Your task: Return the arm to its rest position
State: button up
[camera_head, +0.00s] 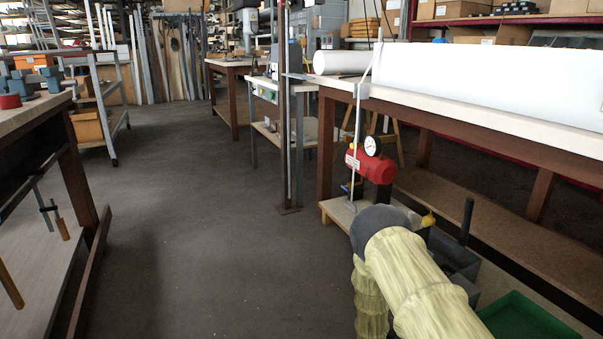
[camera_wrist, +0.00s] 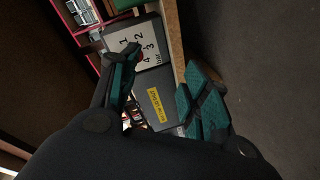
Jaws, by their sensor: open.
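My arm (camera_head: 410,280), in a yellowish cover with a dark grey joint, reaches in from the lower right of the head view. It is in front of the low shelf of the right-hand workbench. My gripper (camera_wrist: 165,72) shows in the wrist view with its two teal-padded fingers spread apart. The gap between them holds nothing that I can see. Beyond the fingers are a dark grey case (camera_wrist: 158,98) with a yellow label and a light panel (camera_wrist: 137,42) with numbers. I cannot make out the gripper in the head view.
The right workbench (camera_head: 480,112) carries a long white roll (camera_head: 490,80). A red tank with a gauge (camera_head: 362,161) stands below, near my arm. A green tray (camera_head: 525,318) lies lower right. Another bench (camera_head: 30,112) is at left. The floor (camera_head: 215,230) between is clear.

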jog(key=s+a+f+g+y+p, duration=0.1)
jog(key=s+a+f+y, duration=0.15)
jog(key=s, duration=0.55)
jog(key=s+a+f+g+y+p, duration=0.1)
jog(key=s+a+y+p, duration=0.2)
jog(key=s, duration=0.5)
jog(key=s+a+f+g+y, duration=0.1)
jog(key=s+a+f+y, duration=0.2)
jog(key=s, duration=0.5)
jog(key=s+a+r+g+y+p, duration=0.1)
jog(key=s+a+r+g+y, duration=0.15)
jog(key=s, duration=0.45)
jog(key=s+a+r+g+y, duration=0.1)
jog(key=s+a+r, duration=0.1)
jog(key=s+a, duration=0.35)
jog(key=s+a+r+g+y+p, duration=0.1)
jog(key=s+r+g+y, duration=0.15)
jog(key=s, duration=0.65)
notch_tip(320, 180, up, 38)
jog(key=p, duration=3.8)
jog(key=shift+w+f+t+h, duration=0.15)
jog(key=shift+t+h, duration=0.15)
jog(key=shift+h, duration=0.05)
jog(key=shift+d, duration=0.1)
